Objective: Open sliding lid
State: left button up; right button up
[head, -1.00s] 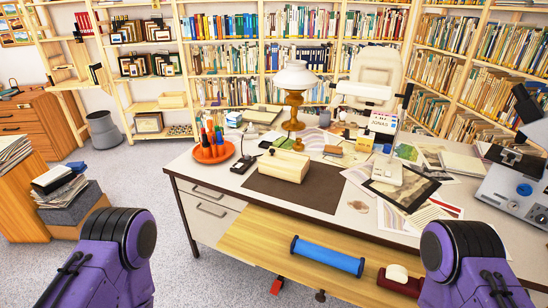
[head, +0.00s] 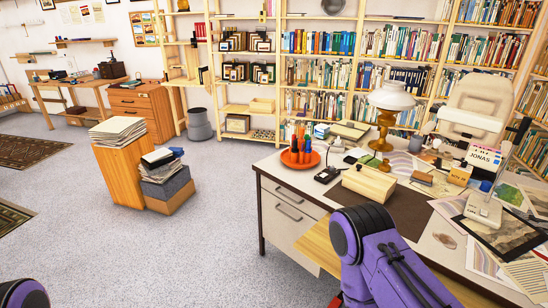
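A pale cream wooden box (head: 368,183), which may be the one with the sliding lid, lies on the dark brown desk mat (head: 412,214). It looks closed, but I cannot make out a lid edge at this size. Only the purple upper links of my arms show, one in front of the desk and one at the lower left corner. Neither gripper is in view, so nothing shows in or near them.
The cluttered desk (head: 290,178) stands at the right, with an orange tray (head: 300,160) of markers and a lamp (head: 386,105) near the box. A stack of papers (head: 118,131) tops a wooden stand at left. The carpet (head: 170,245) between is clear.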

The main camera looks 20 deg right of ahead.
aim_at(385, 182)
jog(key=u, duration=0.75)
jog(key=i, duration=1.5)
jog(key=z, duration=2.85)
